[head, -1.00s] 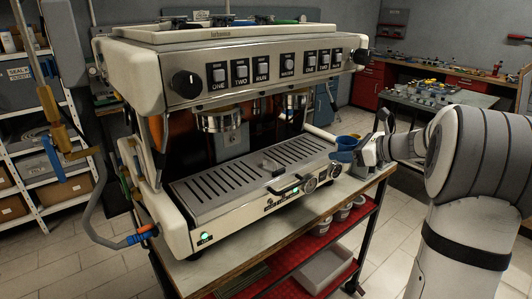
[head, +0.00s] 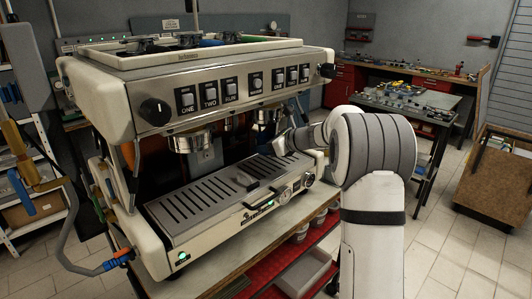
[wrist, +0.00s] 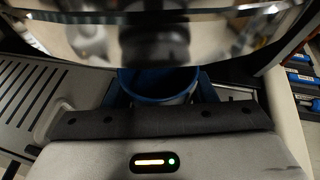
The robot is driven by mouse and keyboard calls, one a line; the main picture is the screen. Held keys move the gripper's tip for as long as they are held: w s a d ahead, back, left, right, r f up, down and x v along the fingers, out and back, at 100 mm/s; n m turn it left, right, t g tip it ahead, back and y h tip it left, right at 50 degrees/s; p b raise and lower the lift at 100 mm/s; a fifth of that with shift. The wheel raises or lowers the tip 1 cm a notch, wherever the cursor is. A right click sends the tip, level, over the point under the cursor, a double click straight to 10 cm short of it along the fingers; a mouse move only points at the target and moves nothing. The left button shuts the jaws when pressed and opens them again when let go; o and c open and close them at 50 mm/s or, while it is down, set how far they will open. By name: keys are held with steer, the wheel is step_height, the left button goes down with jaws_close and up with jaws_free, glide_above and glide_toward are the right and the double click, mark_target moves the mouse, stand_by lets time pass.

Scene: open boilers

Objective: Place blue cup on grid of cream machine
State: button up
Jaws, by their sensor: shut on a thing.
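My gripper (wrist: 157,92) is shut on the blue cup (wrist: 158,86), which shows between its two fingers in the wrist view. The cup's open top faces the camera. Whether the cup touches the grid cannot be told.
A shiny group head (head: 190,140) hangs over the grid, and another metal part crosses the top of the wrist view close above the cup. The grid's left half is clear.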

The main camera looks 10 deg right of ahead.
mark_target(264, 162)
steer(key=shift+w+f, duration=0.1)
steer(key=shift+f, duration=1.65)
steer(key=shift+f, duration=0.15)
steer(key=o, duration=1)
